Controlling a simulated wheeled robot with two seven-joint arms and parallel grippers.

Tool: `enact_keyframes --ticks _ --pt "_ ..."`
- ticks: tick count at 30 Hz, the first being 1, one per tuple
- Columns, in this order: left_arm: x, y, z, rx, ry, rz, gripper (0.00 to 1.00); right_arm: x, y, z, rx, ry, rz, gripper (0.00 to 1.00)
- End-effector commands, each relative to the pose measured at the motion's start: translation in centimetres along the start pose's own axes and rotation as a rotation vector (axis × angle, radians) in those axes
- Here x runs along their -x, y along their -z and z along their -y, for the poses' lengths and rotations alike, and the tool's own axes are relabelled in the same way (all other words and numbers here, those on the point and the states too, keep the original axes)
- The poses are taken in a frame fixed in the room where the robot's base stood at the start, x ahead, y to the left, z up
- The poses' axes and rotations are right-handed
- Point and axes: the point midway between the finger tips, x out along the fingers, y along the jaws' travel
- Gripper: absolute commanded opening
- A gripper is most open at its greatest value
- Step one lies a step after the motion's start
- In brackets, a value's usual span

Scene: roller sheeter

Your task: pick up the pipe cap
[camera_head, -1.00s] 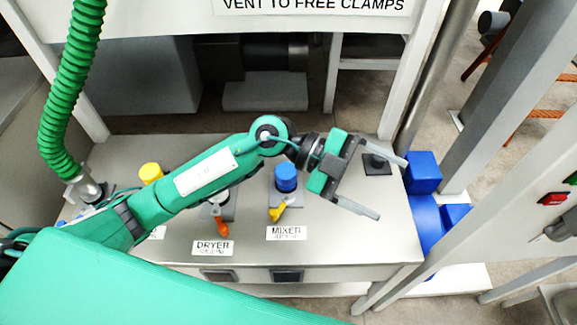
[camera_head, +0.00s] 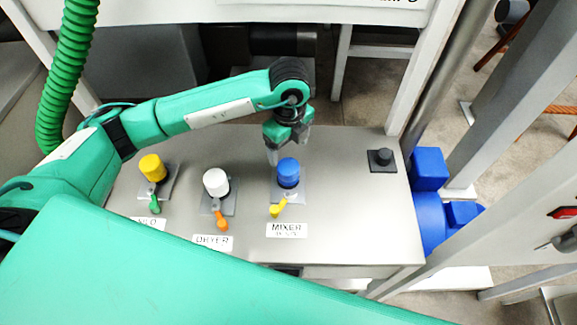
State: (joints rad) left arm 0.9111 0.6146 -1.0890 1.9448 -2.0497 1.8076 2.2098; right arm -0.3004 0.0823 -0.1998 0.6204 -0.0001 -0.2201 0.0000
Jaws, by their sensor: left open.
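Three coloured caps sit upright on stubs on the grey table: a yellow cap (camera_head: 152,168), a white cap (camera_head: 216,182) and a blue cap (camera_head: 288,172). I cannot tell from the picture which one the task means. My left gripper (camera_head: 287,150) points down just behind the blue cap, open, with its fingers apart. It holds nothing, and I cannot tell whether a finger touches the cap. My right gripper is not in view.
A dark stub (camera_head: 382,158) without a coloured cap stands at the table's right end. Yellow, orange and green levers sit in front of the caps, with the MIXER label (camera_head: 286,229) below. A green hose (camera_head: 68,75) hangs at left. Blue machinery (camera_head: 430,200) stands beyond the right edge.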

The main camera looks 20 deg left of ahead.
Motion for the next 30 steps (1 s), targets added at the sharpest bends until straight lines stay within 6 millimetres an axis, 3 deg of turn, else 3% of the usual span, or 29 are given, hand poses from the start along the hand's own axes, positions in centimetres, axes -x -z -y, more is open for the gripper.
enact_keyframes --ticks 4,11,21,29,30 --pt "-2.4 0.1 -0.1 -0.001 -0.003 -0.002 0.78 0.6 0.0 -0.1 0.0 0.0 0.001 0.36" --pt "-4.1 0.1 -0.1 -0.001 -0.001 -0.002 0.78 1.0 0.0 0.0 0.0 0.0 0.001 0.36" --pt "-8.5 0.3 -0.4 -0.002 0.0 -0.002 0.78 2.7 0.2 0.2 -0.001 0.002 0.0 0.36" --pt "-9.0 0.3 -0.4 -0.003 0.001 -0.002 0.78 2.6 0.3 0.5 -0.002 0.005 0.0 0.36" --pt "-9.0 0.3 -0.4 -0.003 0.001 -0.002 0.74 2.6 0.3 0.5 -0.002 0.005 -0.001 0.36"
